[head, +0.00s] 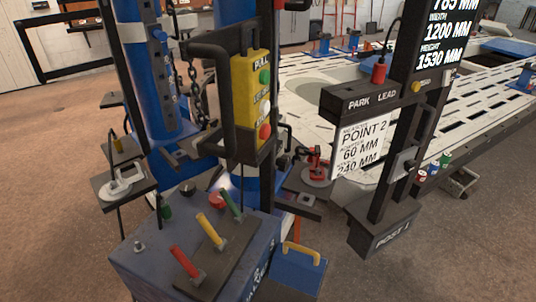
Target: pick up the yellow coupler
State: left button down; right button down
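No thing in the head view is plainly marked as the yellow coupler. A yellow cylindrical piece (210,229) stands tilted on a dark plate on top of the blue box, between a red piece (185,262) and a green piece (231,204). A small yellow upright piece (117,144) is on a black shelf at the left. I cannot tell which of these yellow pieces is the coupler. Neither of my grippers can be made out in this view.
The blue box (140,266) fills the lower middle. A yellow control pendant (264,78) hangs above it. Black shelves holding a grey clamp (122,184) and a red clamp (317,164) flank the blue posts. A black signpost (376,230) stands at the right. Floor is open at far left.

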aim_at(117, 143)
jog(key=k, duration=0.5)
jog(key=u, duration=1.85)
jog(key=i, duration=6.35)
jog(key=z, duration=4)
jog(key=i, duration=1.55)
jog(key=z, duration=0.05)
